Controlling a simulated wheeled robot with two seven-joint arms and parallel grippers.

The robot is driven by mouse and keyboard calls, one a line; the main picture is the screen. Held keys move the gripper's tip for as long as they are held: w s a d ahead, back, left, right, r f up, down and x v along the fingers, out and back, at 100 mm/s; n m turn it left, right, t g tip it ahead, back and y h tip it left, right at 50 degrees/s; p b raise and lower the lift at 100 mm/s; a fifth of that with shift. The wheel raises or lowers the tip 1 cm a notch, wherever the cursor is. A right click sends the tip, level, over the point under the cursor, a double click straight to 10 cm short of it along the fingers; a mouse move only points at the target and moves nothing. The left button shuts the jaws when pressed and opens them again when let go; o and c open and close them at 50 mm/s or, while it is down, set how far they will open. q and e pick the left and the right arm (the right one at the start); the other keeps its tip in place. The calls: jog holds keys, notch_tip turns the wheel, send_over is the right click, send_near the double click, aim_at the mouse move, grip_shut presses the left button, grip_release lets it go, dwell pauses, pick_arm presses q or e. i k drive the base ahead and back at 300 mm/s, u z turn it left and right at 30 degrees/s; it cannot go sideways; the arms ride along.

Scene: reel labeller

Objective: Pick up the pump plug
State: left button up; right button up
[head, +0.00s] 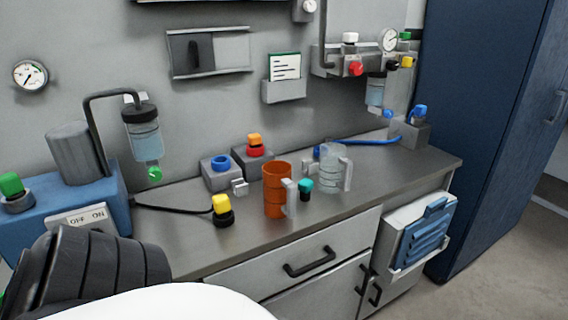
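No part is marked as the pump plug, so I cannot tell for sure which it is. A blue pump-like unit (75,215) with an OFF/ON switch (80,217) stands at the left end of the counter. A black cord (175,209) runs from it along the counter toward a black base with a yellow cap (222,206). A small pale grey plug-like block (239,187) sits just behind that, in front of a grey box with a blue ring (221,170). Neither gripper shows; a black ribbed arm part of mine fills the lower left.
An orange jug (276,190), a teal-capped piece (305,187) and a clear jug (333,170) stand on the counter (350,196). A grey box with an orange-and-red knob (254,155) is behind. A blue hose (365,141) lies right. The front left counter is clear.

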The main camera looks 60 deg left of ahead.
aim_at(221, 204)
jog(key=i, duration=2)
jog(key=u, duration=3.9)
